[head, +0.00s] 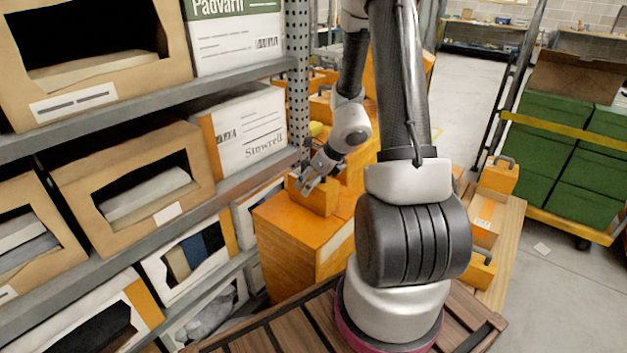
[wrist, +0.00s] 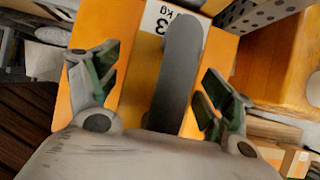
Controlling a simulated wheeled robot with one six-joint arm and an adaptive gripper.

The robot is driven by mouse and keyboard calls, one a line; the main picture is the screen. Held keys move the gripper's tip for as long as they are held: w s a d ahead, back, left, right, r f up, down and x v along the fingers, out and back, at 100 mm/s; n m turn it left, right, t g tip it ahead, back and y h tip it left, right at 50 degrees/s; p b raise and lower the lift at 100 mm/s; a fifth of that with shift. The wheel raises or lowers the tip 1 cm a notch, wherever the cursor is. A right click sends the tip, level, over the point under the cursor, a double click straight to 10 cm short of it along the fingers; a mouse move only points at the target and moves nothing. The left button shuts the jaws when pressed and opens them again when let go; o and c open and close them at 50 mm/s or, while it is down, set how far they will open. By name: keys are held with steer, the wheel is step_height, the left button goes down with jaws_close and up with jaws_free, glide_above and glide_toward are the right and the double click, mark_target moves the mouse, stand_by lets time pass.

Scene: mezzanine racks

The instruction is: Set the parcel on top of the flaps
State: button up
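My gripper (head: 312,182) is low over a small orange block (head: 315,198) with a dark handle. The block stands on a large orange carton (head: 300,245) whose top has a seam, perhaps its flaps. In the wrist view my gripper (wrist: 160,88) is open, with one finger on each side of the dark handle (wrist: 178,75) and gaps between. A white label with "3" and "kg" (wrist: 160,25) shows on the block's top (wrist: 125,65). Which item is the parcel is unclear; a labelled orange box (head: 486,218) lies at right.
A shelf rack with bins (head: 135,190) and an upright post (head: 298,70) stands close on the left. Other handled orange blocks (head: 499,176) are at right. A cart with green boxes (head: 560,160) stands at far right beside clear floor (head: 462,100).

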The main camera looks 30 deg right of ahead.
steer(key=v, duration=1.2)
steer(key=shift+a+r, duration=0.1)
steer(key=shift+a, duration=0.05)
steer(key=s+a+r+n+g, duration=0.1)
steer(key=s+a+r+n, duration=0.45)
steer(key=n, duration=0.65)
steer(key=s+a+r+n, duration=0.3)
steer(key=s+r+n, duration=0.4)
steer(key=r+n, duration=0.3)
steer(key=s+d+r+n+h, duration=0.1)
steer(key=s+n, duration=0.4)
steer(key=n, duration=0.5)
steer(key=shift+s+d+r+h, duration=0.2)
steer(key=shift+s+r+h, duration=0.1)
steer(key=shift+r+h, duration=0.25)
